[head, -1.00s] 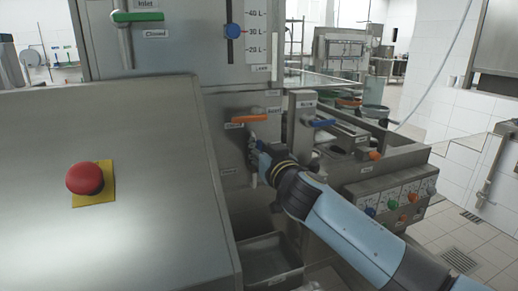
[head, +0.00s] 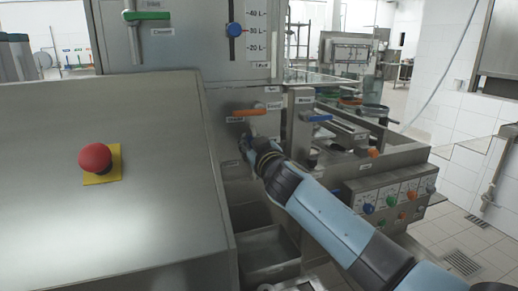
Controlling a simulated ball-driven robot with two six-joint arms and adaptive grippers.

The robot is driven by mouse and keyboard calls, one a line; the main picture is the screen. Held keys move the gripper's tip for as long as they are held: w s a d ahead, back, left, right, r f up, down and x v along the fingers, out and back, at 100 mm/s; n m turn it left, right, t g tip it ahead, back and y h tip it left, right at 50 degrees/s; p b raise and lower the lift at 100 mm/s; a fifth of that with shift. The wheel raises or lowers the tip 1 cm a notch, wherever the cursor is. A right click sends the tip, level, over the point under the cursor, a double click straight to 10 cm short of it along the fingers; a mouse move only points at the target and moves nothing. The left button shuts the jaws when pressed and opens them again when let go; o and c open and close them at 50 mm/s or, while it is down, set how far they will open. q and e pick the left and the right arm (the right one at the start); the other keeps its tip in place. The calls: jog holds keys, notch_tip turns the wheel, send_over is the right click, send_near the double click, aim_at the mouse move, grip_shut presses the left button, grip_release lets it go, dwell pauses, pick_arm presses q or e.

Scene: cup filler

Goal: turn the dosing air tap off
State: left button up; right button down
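A tap with an orange handle (head: 249,113) sits on the steel panel left of centre in the head view. Its handle lies about level, with small labels above it and at its left end. A second tap with a blue handle (head: 318,117) stands to its right. The small labels are too blurred to tell for sure which is the dosing air tap. My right gripper (head: 243,146) is just below the orange handle and looks apart from it. Its fingers are small and partly hidden by my wrist, so their opening is unclear. My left gripper is not in view.
A sloped steel cover with a red stop button (head: 95,158) fills the left. An open steel bin (head: 268,250) is below. Coloured knobs (head: 391,199) line the right panel.

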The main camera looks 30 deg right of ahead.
jog(key=a+f+n, duration=0.1)
jog(key=n, duration=0.1)
jog(key=a+f+n+b, duration=0.1)
jog(key=n, duration=0.1)
jog(key=a+f+n+b, duration=0.1)
jog(key=n, duration=0.2)
jog(key=shift+w, duration=0.1)
jog(key=n, duration=0.1)
jog(key=f+n, duration=0.1)
jog(key=n+b, duration=0.1)
jog(key=shift+a+f+n, duration=0.25)
jog(key=shift+a+n, duration=0.05)
jog(key=shift+n, duration=0.1)
jog(key=shift+a+f+n+b, duration=0.15)
jog(key=shift+f+n, duration=0.25)
jog(key=shift+n, duration=0.4)
jog(key=shift+d+f+n+b, duration=0.1)
jog(key=shift+f+n+b, duration=0.2)
jog(key=shift+n, duration=0.5)
jog(key=c, duration=1.3)
grip_release()
jog(key=shift+w+a, duration=0.1)
jog(key=shift+c, duration=0.2)
jog(key=shift+o, duration=0.3)
jog(key=shift+r, duration=0.15)
